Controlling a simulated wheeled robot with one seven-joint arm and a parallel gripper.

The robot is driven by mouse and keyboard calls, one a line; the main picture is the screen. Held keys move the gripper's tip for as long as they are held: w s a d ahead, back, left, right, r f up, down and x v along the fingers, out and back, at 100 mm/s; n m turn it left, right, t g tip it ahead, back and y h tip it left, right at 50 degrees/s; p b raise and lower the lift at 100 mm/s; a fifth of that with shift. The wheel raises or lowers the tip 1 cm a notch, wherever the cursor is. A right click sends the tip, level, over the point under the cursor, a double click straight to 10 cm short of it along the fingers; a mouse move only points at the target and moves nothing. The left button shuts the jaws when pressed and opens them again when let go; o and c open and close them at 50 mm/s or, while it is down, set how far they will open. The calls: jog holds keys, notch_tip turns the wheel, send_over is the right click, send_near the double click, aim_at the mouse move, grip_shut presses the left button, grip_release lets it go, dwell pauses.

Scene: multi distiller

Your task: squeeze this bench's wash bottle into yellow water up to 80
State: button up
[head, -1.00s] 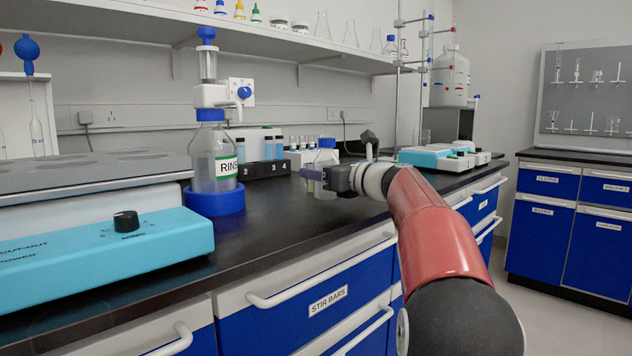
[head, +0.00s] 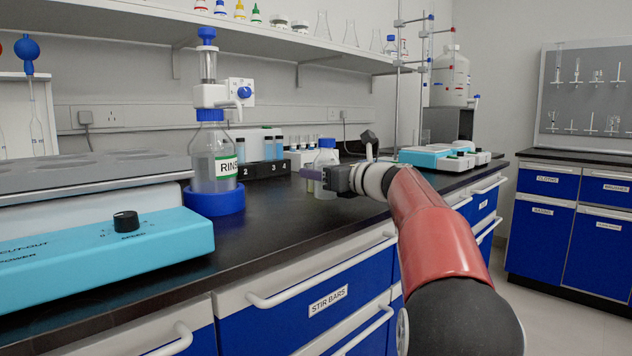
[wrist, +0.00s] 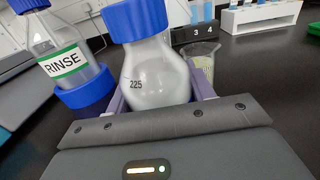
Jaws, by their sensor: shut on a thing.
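The liquid level and any scale marks on the beaker are too small to read. The bottle's nozzle is not visible.
A RINSE bottle (head: 212,168) with a dispenser top sits in a blue ring (head: 214,199) to the left. A dark numbered rack (head: 264,169) with vials stands behind. A turquoise device (head: 110,244) is at front left. The black bench (head: 277,208) is clear in front.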

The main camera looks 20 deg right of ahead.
aim_at(321, 145)
jog(key=shift+r, duration=0.1)
notch_tip(321, 145, up, 6)
jog(key=p, duration=0.6)
jog(key=shift+p, duration=0.35)
